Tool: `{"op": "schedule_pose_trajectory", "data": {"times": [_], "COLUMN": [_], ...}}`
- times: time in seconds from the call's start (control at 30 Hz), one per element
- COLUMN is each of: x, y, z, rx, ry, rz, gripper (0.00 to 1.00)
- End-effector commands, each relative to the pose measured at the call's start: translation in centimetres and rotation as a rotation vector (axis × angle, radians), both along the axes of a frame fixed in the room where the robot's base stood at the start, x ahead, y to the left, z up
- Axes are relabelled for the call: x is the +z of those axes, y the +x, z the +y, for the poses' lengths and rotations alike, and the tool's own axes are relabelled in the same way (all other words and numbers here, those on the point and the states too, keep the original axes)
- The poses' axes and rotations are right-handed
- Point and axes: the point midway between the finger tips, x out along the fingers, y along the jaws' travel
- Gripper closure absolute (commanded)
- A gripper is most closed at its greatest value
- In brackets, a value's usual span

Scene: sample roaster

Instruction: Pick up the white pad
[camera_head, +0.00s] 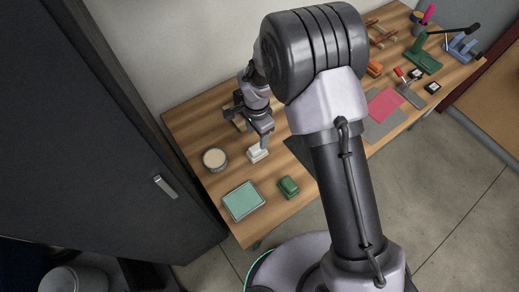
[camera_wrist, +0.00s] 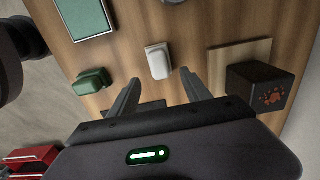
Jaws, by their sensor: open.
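The white pad (camera_head: 258,153) is a small pale block lying on the wooden table, near the middle of its left part. In the wrist view the white pad (camera_wrist: 158,61) lies just beyond and between my two fingertips, apart from them. My gripper (camera_wrist: 162,84) is open and empty, its fingers spread on either side of the line to the pad. In the head view my gripper (camera_head: 262,137) hangs low close by the pad; the fingers are partly hidden by the wrist.
A green-topped tray (camera_head: 243,201) and a green block (camera_head: 288,187) are nearer the front. A round tin (camera_head: 215,159) stands left of the pad. A dark box (camera_wrist: 261,88) and a wooden board (camera_wrist: 240,55) lie right of the pad in the wrist view. Tools crowd the table's far end.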

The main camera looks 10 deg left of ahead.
Motion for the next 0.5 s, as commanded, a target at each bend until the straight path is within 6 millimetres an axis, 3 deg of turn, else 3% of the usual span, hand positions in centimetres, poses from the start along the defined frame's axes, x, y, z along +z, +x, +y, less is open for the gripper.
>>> {"op": "schedule_pose_trajectory", "data": {"times": [0.03,0.27,0.5], "x": [-1.5,-3.7,-8.1], "y": [0.0,0.0,-0.3], "z": [0.0,0.0,0.1], "rx": [0.0,0.0,-0.001], "ry": [-0.001,0.0,0.0], "rz": [0.002,0.0,0.0], "gripper": [0.44,0.44,0.44]}}
